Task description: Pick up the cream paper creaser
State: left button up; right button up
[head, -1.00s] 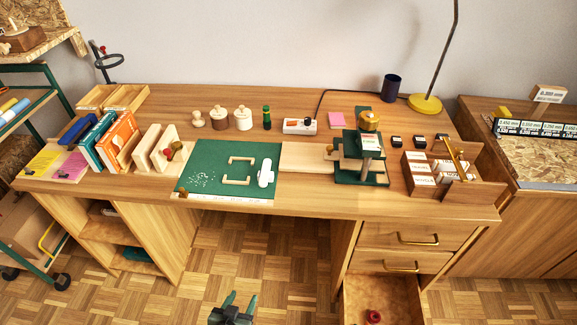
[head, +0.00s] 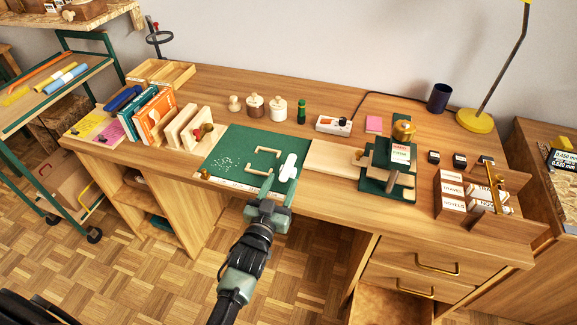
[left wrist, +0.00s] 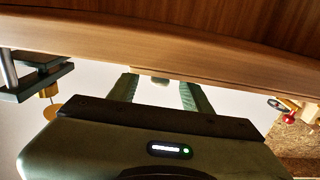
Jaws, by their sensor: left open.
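A cream-white, rounded piece (head: 288,167), which looks like the paper creaser, lies on the right part of the green cutting mat (head: 225,160). Two pale wooden brackets lie on the mat to its left, one of them (head: 262,177) near the front. My left gripper (head: 278,190) is open and empty at the mat's front edge, just in front of the creaser. Its two fingers also show in the left wrist view (left wrist: 158,92), pointing at the desk edge. My right gripper is not in view.
Books (head: 156,115) and upright wooden boards stand left of the mat. A green press with a brass knob (head: 403,130) stands to the right, beside a box of labelled packets (head: 452,190). Jars stand behind the mat. An open drawer (head: 390,300) juts out below.

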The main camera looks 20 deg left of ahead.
pick_arm(q)
jog(key=shift+w, duration=0.55)
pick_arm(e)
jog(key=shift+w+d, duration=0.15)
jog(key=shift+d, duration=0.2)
pick_arm(q)
grip_shut()
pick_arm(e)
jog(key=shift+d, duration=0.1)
